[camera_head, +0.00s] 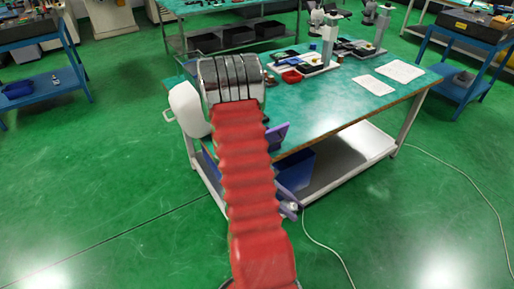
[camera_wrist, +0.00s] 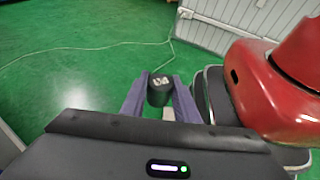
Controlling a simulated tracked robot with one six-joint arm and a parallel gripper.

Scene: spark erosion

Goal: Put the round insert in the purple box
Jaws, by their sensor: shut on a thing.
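In the wrist view my gripper (camera_wrist: 160,98) has its two purple-grey fingers closed on the sides of a dark round insert (camera_wrist: 159,88). The insert's end face has light marks, and the green floor shows beyond it. In the head view my red arm covers much of the middle, and a purplish part of my gripper (camera_head: 290,208) shows just right of it, low beside the table; the insert cannot be made out clearly there.
A green-topped table (camera_head: 340,105) stands behind my arm, with a blue box (camera_head: 297,170) beneath it. A cable (camera_head: 325,246) crosses the otherwise clear floor at right. Blue carts stand on both sides.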

